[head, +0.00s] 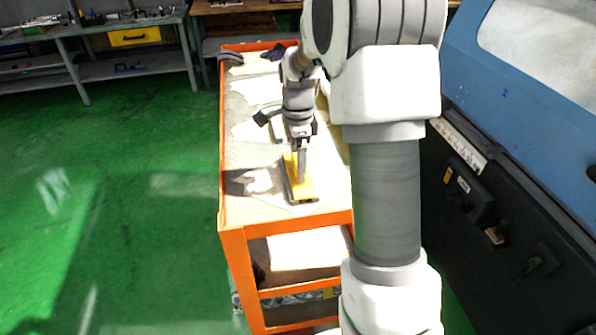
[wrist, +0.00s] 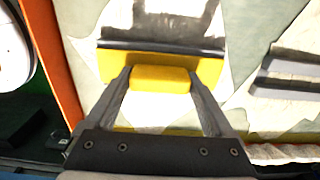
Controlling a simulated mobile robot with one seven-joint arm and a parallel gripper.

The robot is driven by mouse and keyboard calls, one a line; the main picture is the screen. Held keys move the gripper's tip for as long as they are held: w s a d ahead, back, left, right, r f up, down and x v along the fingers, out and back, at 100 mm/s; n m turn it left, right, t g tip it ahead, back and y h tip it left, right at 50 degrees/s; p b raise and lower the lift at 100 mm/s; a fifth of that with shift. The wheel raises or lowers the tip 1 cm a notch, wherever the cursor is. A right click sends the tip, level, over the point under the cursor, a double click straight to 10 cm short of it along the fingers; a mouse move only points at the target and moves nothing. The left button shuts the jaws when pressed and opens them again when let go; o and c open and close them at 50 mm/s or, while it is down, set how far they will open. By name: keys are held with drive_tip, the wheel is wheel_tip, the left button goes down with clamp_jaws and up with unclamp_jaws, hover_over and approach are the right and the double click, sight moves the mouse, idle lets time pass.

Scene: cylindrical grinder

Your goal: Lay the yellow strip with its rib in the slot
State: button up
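My gripper (head: 301,180) points down over the front part of the cart top. In the wrist view its two fingers (wrist: 160,75) stand at both ends of a short yellow strip (wrist: 160,79) and appear to touch it. Just behind and below the strip lies a wider yellow piece (wrist: 210,68) with a black bar (wrist: 150,46) along it. It also shows in the head view as a yellow piece with dark edges (head: 305,190). I cannot make out the rib or the slot, nor whether the strip touches the wider piece.
The orange cart (head: 235,232) has a pale, patchy top. A dark grey slotted piece (wrist: 290,75) lies to the right in the wrist view. Dark objects (head: 230,57) lie at the cart's far end. A blue machine (head: 530,90) stands at right; green floor is clear at left.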

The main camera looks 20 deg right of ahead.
drive_tip(key=c, duration=0.9)
